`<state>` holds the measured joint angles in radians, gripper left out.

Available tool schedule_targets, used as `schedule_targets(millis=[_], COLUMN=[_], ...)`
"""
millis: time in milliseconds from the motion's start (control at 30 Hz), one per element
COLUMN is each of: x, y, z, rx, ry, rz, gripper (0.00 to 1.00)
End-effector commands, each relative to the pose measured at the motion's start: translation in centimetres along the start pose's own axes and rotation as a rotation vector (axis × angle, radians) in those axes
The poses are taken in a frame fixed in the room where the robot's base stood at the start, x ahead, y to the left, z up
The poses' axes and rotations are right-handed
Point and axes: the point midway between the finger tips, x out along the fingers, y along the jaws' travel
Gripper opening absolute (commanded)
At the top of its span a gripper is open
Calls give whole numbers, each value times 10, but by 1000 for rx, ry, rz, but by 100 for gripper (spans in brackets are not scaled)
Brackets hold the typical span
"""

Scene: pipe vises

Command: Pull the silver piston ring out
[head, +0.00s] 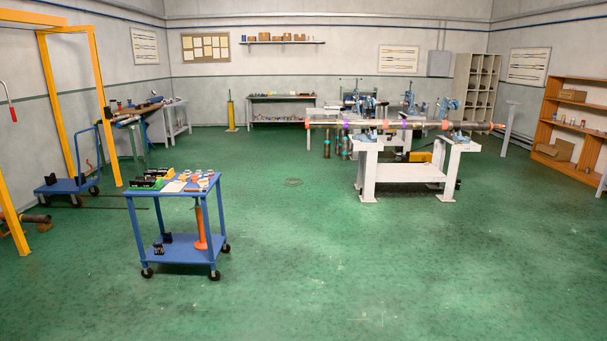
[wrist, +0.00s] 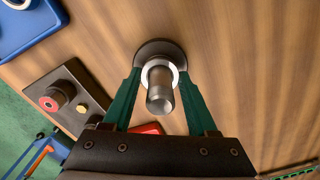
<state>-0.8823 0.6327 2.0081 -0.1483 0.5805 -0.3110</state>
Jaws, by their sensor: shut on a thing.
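The silver piston ring (wrist: 174,73) shows in the wrist view as a bright band around a grey metal post (wrist: 160,98). The post rises toward the camera from a dark round base (wrist: 155,46) on a wooden top. My gripper (wrist: 159,76) has its two green fingers on either side of the post at the ring, shut on the ring. The ring is still around the post. The front of the post hides part of the ring. I cannot make out the ring or my gripper in the head view.
In the wrist view, a dark block (wrist: 66,98) with red and brass round parts lies left of the post. A blue tray-like thing (wrist: 28,25) is at the upper left. A red object (wrist: 148,128) is partly hidden by my gripper. Bare wood (wrist: 250,70) lies to the right.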

Motion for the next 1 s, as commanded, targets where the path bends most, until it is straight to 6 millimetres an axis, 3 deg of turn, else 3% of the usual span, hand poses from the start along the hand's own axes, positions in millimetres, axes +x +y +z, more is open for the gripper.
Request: schedule_targets(millis=[633,1000], x=[-14,-39], y=[0,0], z=[0,0], rx=[-1,0], ry=[1,1], rz=[0,0], gripper=[0,0])
